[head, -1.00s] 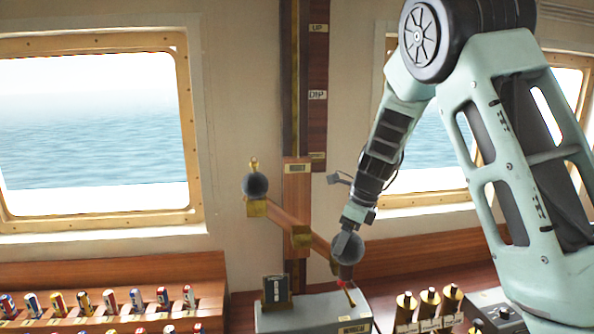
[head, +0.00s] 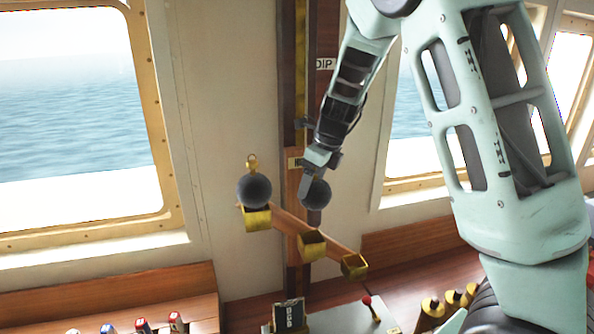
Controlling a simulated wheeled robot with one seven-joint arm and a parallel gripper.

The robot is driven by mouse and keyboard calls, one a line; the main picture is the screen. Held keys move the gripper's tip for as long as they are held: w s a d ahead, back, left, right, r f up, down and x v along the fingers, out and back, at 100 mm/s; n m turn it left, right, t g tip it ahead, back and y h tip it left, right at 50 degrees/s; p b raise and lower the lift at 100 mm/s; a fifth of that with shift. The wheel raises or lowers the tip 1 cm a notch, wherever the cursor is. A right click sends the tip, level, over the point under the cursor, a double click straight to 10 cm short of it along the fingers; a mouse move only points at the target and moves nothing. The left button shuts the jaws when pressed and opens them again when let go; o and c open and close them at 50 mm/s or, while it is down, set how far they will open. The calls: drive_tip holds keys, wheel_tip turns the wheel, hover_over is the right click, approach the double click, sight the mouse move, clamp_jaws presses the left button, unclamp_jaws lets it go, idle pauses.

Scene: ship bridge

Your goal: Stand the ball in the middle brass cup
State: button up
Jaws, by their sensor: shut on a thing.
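A tilted wooden beam (head: 283,222) carries brass cups on a post. The middle brass cup (head: 312,246) looks empty. My gripper (head: 314,183) is shut on a dark grey ball (head: 317,196) and holds it above the middle cup, with a clear gap between them. The gripper hides part of the ball's upper side. A second dark ball (head: 254,191) with a brass ring on top rests in the left cup (head: 258,220), the highest one. The right cup (head: 354,266), the lowest, looks empty.
A grey box with a red-knobbed lever (head: 370,303) stands below the beam. A small dark plaque (head: 289,315) is beside it. Brass-topped cylinders (head: 452,299) stand at the lower right, and a rack of coloured cylinders (head: 142,325) at the lower left.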

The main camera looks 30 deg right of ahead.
sight(311, 211)
drive_tip(key=shift+w, duration=0.35)
drive_tip(key=shift+s+f+b, duration=0.1)
drive_tip(key=shift+f+b, duration=3.25)
drive_tip(key=shift+f, duration=1.4)
drive_tip(key=o, duration=1.4)
drive_tip(key=shift+o, duration=0.2)
drive_tip(key=shift+r, duration=0.1)
drive_tip(key=b+v, duration=0.2)
drive_tip(key=v, duration=1.5)
drive_tip(key=shift+d+r+b, duration=0.1)
drive_tip(key=shift+b, duration=0.3)
